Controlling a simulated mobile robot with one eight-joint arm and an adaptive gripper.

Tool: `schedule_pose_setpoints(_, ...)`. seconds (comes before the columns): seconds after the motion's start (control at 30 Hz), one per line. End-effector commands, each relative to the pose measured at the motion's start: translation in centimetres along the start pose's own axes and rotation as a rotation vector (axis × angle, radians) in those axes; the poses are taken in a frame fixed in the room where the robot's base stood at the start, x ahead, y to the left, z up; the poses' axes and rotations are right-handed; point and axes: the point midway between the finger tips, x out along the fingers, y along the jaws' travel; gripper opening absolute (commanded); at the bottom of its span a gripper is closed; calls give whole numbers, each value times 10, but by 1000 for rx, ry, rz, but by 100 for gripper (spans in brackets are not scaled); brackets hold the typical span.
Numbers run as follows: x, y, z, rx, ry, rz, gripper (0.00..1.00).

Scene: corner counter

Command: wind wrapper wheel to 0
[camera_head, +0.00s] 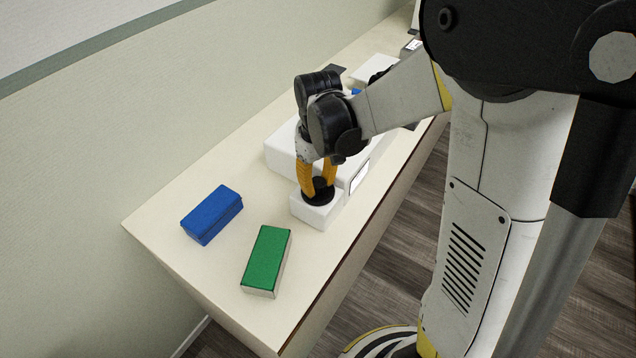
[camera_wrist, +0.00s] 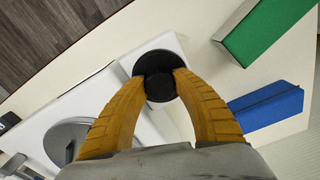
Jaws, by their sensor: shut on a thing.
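The wrapper wheel is a black round knob on a dark disc (camera_head: 318,197), on top of a small white block (camera_head: 318,215) at the front of a white machine (camera_head: 283,151). My gripper (camera_head: 318,186) reaches down from above with its yellow fingers on either side of the knob. In the wrist view the black knob (camera_wrist: 160,85) lies between the two fingertips (camera_wrist: 160,76), which are shut on it. I see no scale or number on the wheel. The machine's small screen (camera_head: 360,176) faces the front, too small to read.
A blue box (camera_head: 212,214) and a green-topped box (camera_head: 267,259) lie on the counter (camera_head: 165,222) left of and in front of the machine. Other white devices (camera_head: 374,69) stand farther back. The wall is at the left; my arm covers part of the machine.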

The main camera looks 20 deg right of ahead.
Motion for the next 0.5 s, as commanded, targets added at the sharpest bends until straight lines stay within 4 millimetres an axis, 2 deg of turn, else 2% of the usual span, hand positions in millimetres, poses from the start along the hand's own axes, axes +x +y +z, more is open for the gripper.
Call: schedule_pose_setpoints(0.5, 0, 0, 0, -418, 0, 0, 3)
